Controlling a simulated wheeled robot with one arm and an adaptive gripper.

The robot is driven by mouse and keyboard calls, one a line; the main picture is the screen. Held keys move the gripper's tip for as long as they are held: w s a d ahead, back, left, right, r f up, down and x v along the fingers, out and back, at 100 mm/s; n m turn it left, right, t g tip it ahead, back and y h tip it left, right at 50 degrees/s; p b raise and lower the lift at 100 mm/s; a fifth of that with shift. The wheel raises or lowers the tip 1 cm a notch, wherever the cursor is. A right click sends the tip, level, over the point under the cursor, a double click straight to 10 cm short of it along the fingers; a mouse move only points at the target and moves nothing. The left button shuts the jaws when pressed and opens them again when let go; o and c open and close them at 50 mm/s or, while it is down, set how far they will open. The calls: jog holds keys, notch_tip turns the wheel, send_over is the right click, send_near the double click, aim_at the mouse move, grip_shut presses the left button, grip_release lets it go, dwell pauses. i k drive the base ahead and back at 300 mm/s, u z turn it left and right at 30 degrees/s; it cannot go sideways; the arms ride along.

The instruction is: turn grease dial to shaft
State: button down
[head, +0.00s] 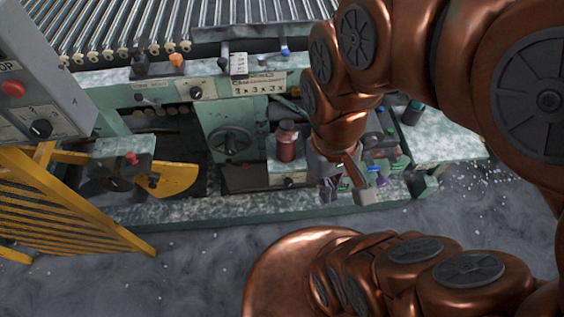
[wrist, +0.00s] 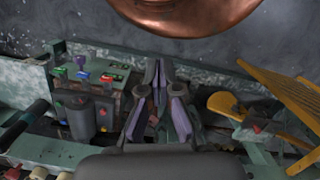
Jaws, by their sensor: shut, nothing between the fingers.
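A small box with a black dial (head: 289,181) sits below a dark red reservoir (head: 286,150) on the front of the green machine. I take this for the grease dial; no label on it is legible. My gripper (head: 330,188) hangs just right of this box, pointing down, apart from the dial in the head view. In the wrist view my gripper (wrist: 158,72) shows its fingers drawn together with nothing held. The dial's face cannot be made out in the wrist view, and its pointer and marks are too small to read.
A larger round handwheel (head: 231,141) is left of the reservoir. Blocks with coloured buttons (head: 377,170) crowd the right of my gripper. A yellow rail (head: 65,205) and a grey control box (head: 40,100) stand at the left. The floor in front is clear.

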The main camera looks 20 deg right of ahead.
aim_at(288, 182)
jog(key=z, duration=2.15)
jog(key=k, duration=1.35)
jog(key=u, duration=2.3)
